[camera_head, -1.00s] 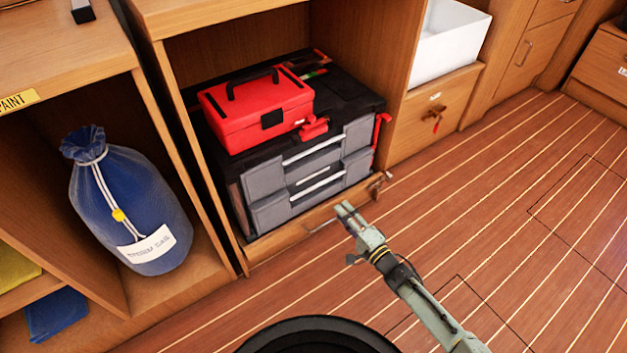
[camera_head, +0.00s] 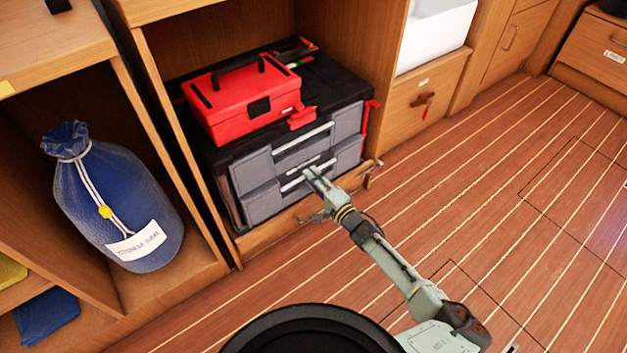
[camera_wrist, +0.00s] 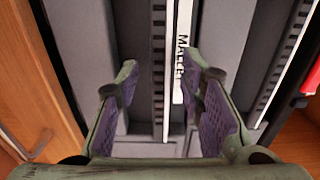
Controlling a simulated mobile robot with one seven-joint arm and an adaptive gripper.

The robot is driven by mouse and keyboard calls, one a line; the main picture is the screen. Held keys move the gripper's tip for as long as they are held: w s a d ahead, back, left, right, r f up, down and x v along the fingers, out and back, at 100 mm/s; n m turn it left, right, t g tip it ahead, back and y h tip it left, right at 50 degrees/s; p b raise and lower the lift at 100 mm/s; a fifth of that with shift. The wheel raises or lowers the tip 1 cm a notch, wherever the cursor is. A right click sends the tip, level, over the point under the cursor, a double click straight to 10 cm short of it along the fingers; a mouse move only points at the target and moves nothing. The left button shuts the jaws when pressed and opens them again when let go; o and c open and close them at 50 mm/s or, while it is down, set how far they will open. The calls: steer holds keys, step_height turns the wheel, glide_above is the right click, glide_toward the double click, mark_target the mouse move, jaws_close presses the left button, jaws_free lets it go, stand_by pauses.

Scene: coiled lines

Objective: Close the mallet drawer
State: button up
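The grey-fronted tool chest (camera_head: 258,176) with a black top stands in the wooden cabinet bay. Its drawers carry pale handle strips. In the wrist view a white strip (camera_wrist: 181,50) reads "MALLET", partly cut off, on a grey drawer front (camera_wrist: 215,35). My gripper (camera_head: 310,174) is at the lower part of the chest front. In the wrist view its two fingers (camera_wrist: 160,82) are spread apart on either side of the white strip, with nothing held between them. I cannot tell whether the fingertips touch the drawer, or how far it stands out.
A red toolbox (camera_head: 240,100) sits on the chest. A low wooden ledge (camera_head: 270,232) with metal latches runs below it. A blue bag (camera_head: 115,200) stands in the left bay, and a white bin (camera_head: 437,35) is on the right. The striped floor is clear at the right.

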steer(key=shift+c, duration=0.4)
jaws_close()
stand_by(0.4)
